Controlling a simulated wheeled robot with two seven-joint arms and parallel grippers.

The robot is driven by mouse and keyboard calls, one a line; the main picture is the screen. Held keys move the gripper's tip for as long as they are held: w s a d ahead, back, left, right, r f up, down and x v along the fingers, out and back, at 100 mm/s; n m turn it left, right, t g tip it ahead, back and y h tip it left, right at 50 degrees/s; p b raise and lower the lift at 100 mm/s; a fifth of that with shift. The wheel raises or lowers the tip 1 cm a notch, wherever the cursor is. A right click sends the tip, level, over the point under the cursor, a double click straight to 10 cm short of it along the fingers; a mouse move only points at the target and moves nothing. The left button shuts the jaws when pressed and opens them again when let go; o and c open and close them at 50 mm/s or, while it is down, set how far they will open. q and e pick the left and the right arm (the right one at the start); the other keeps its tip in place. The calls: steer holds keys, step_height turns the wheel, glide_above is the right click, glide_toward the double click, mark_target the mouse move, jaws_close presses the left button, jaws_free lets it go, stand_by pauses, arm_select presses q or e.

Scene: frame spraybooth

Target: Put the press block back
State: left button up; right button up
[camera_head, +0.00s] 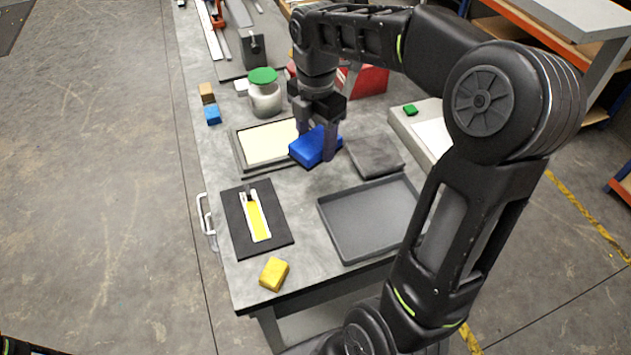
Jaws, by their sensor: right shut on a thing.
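A blue block (313,147), which I take to be the press block, is between the fingers of my right gripper (316,141). The gripper is shut on it and points down. The block is at the right edge of a dark frame (243,165) with a cream panel (268,142) inside, and to the left of a dark grey pad (375,156). I cannot tell whether the block touches the surface below. My left gripper is not in view.
A grey tray (368,217) lies in front of the block. A black mat (241,238) with a yellow-and-white piece (257,216) and a yellow block (274,273) are nearer. A green-lidded jar (265,98) stands behind the frame. Small blue (213,115) and brown (207,93) blocks sit left.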

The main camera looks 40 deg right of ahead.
glide_above(316, 183)
steer(key=shift+w+f+p, duration=0.1)
steer(key=shift+f+p, duration=0.2)
steer(key=shift+f, duration=2.8)
steer(key=shift+f, duration=0.1)
steer(key=shift+f, duration=1.8)
steer(key=shift+f, duration=0.15)
steer(key=o, duration=1.2)
